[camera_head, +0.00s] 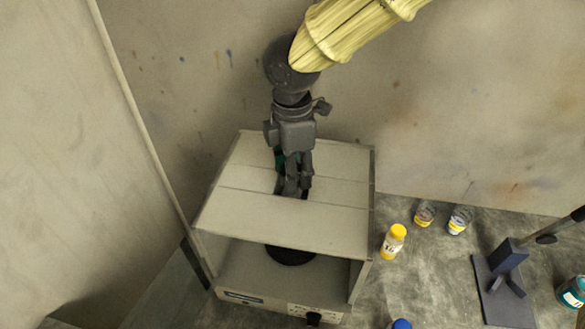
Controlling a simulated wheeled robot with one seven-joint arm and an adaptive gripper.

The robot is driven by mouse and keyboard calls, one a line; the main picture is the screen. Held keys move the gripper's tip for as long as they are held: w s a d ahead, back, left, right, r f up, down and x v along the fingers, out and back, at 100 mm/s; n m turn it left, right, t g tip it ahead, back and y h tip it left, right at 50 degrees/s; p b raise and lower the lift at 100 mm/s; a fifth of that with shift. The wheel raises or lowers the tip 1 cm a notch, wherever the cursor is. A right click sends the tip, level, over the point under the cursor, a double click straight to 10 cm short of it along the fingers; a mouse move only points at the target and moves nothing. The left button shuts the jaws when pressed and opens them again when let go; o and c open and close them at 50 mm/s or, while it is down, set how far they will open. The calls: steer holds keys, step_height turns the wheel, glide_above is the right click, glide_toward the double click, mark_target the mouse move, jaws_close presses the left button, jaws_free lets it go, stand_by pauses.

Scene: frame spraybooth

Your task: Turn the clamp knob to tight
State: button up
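My gripper (297,192) points down over the top panel of a pale box-shaped booth (265,225). Its two dark fingers are close together, and I cannot tell whether they hold anything. A dark patch and a bit of teal (280,156) show beside and behind the fingers, mostly hidden by them. A small black knob (313,318) is on the booth's lower front panel, well below and apart from my gripper. I cannot tell from this view which part is the clamp knob or how it is set.
A black round disc (290,256) lies inside the open-fronted booth. To its right stand a yellow-capped bottle (393,242), two small jars (424,215) (459,220), a dark blue stand (507,262) and a teal jar (572,292). A blue cap (401,324) shows at the bottom edge. Walls rise behind and left.

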steer(key=shift+w+r, duration=0.1)
steer(key=o, duration=1)
steer(key=shift+d, duration=0.1)
step_height(320, 180, up, 12)
steer(key=shift+f, duration=0.1)
